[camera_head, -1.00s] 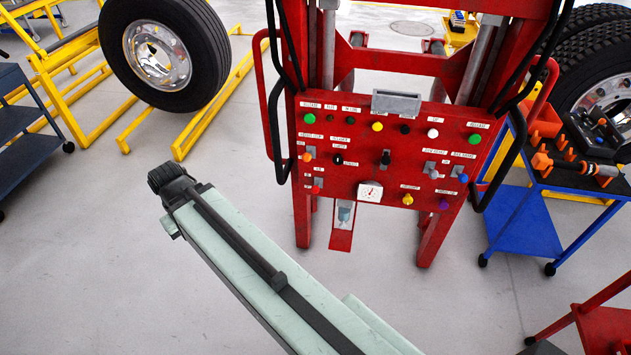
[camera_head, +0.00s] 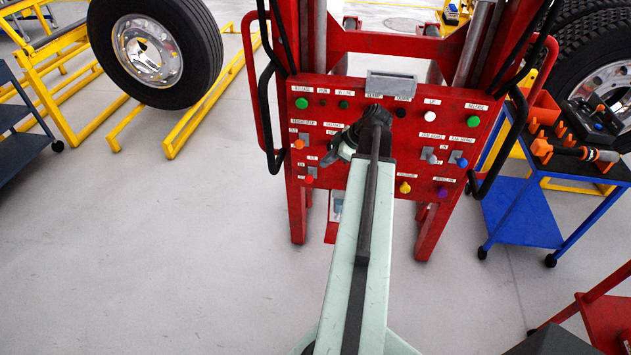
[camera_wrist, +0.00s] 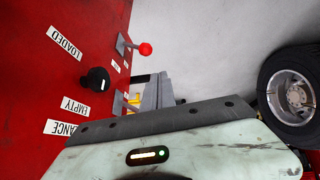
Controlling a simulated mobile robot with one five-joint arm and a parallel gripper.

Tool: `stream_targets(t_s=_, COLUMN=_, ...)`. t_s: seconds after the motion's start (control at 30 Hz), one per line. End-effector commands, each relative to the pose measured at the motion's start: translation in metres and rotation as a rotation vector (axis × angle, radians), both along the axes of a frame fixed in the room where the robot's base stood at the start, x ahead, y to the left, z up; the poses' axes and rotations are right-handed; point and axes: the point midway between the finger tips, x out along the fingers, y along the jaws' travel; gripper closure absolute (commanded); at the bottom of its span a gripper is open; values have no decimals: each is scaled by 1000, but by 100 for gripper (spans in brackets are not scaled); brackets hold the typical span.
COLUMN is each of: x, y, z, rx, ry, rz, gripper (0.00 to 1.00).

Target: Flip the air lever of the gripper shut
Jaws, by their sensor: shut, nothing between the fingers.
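The red control panel (camera_head: 400,190) carries several coloured knobs and levers; which one is the air lever I cannot tell from its small labels. An orange-knobbed lever (camera_head: 299,144) and a red-knobbed lever (camera_head: 309,179) stand at its left side. In the wrist view the red-knobbed lever (camera_wrist: 145,48) sticks out above my gripper. An orange-yellow tip (camera_wrist: 133,98) shows partly behind my grey fingers. My gripper (camera_head: 331,158) is shut and empty, pointing left in front of the panel, apart from the red lever. Contact with the orange-yellow tip is unclear.
A black knob (camera_wrist: 97,79) between the LOADED and EMPTY labels sits close to my gripper. A blue cart (camera_head: 525,210) with tools stands right of the panel. A truck wheel (camera_head: 150,50) stands at left on a yellow frame.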

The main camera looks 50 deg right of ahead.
Motion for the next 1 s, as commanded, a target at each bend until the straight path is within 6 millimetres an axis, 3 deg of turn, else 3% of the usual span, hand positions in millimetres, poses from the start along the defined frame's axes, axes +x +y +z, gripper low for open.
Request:
stream_targets(t_s=0.03, x=-12, y=-18, z=-2, rx=-20, ry=-27, rz=2, gripper=100)
stream_targets(t_s=0.13, x=-26, y=-34, z=1, rx=-51, ry=-64, rz=16, gripper=100)
stream_targets(t_s=0.5, x=-28, y=-36, z=0, rx=-59, ry=-71, rz=22, gripper=100)
stream_targets(t_s=0.67, x=-17, y=-33, z=-19, rx=-61, ry=-71, rz=23, gripper=100)
stream_targets(t_s=1.0, x=27, y=-20, z=-80, rx=-59, ry=-70, rz=23, gripper=100)
